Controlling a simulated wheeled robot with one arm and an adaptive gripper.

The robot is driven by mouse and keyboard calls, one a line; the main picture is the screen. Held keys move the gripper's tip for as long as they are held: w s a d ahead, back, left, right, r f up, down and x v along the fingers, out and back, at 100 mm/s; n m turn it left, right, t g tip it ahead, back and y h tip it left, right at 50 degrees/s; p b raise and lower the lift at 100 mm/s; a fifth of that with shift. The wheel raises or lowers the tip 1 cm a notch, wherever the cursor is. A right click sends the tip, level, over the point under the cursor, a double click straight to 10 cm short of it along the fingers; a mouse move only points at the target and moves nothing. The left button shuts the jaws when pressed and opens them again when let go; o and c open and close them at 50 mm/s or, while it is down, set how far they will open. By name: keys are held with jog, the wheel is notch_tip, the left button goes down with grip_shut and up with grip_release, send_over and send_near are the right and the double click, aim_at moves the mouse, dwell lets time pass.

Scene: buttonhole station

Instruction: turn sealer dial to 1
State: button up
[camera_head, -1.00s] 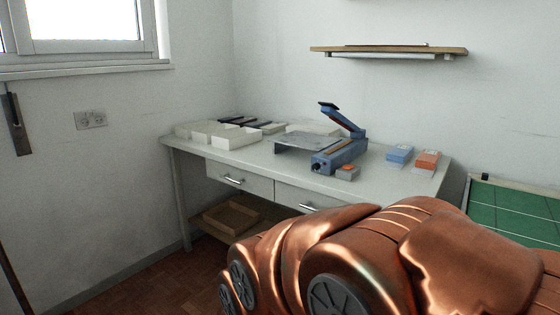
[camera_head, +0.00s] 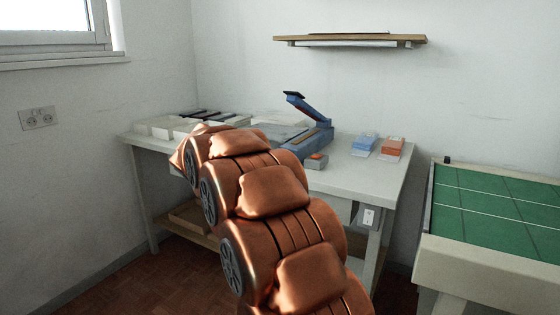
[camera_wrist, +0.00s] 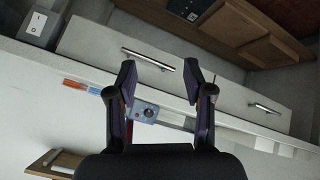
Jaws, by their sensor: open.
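The blue sealer (camera_head: 309,143) stands on the white table (camera_head: 350,178) with its lever arm (camera_head: 308,106) raised. My copper arm covers its front in the head view, so the dial is hidden there. In the wrist view, which looks upside down, the sealer's front (camera_wrist: 143,112) shows between my fingers with a dark round dial (camera_wrist: 148,112) on it. The dial's setting is too small to read. My gripper (camera_wrist: 160,67) is open and empty, with its fingers apart on either side of that line of sight, not touching the sealer. The gripper is hidden in the head view.
White trays (camera_head: 160,126) are at the left. Drawer handles (camera_wrist: 148,59) project from the table front. A green-topped table (camera_head: 495,205) is at the right.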

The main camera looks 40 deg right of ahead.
jog(key=w+d+r+m+t+h, duration=0.1)
jog(key=w+d+r+m+h, duration=0.2)
jog(key=w+d, duration=0.4)
jog(key=w+d+r+m+t+h, duration=0.1)
jog(key=w+d+r+m+h, duration=0.1)
jog(key=w+d+r, duration=0.5)
jog(key=shift+s+d+f, duration=0.1)
jog(key=shift+d+f, duration=0.75)
jog(key=shift+d, duration=0.6)
jog(key=shift+s+d+f, duration=0.1)
jog(key=shift+d+f, duration=0.8)
jog(key=shift+d, duration=0.55)
jog(key=shift+d+f, duration=0.85)
jog(key=shift+d, duration=0.6)
jog(key=shift+c, duration=0.4)
grip_shut()
